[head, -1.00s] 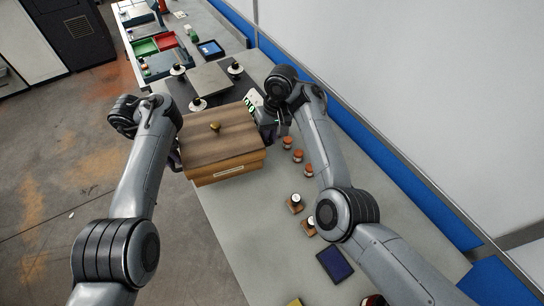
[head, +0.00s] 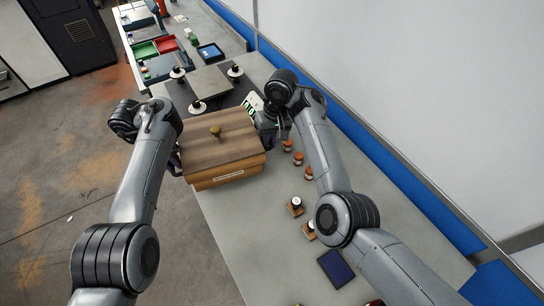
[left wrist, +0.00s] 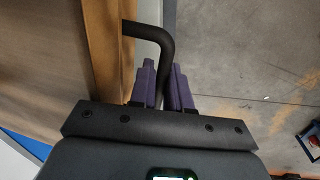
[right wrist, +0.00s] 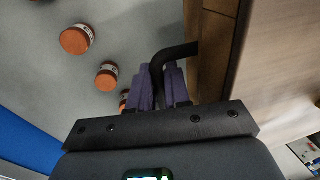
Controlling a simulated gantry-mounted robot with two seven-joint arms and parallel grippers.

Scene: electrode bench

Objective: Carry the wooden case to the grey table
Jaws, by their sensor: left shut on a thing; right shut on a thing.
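My left gripper (left wrist: 166,88) is shut on the black handle (left wrist: 150,30) on the case's left side. My right gripper (right wrist: 160,88) is shut on the black handle (right wrist: 180,52) on the case's right side. In the head view the fingers are mostly hidden by the arms and the case.
Several orange-capped jars (head: 298,159) stand right of the case. Small wooden blocks with round tops (head: 296,206) and a dark blue pad (head: 336,268) lie nearer. A grey plate (head: 209,81) with round stands, and green and red trays (head: 145,50), are beyond. Bare table lies in front.

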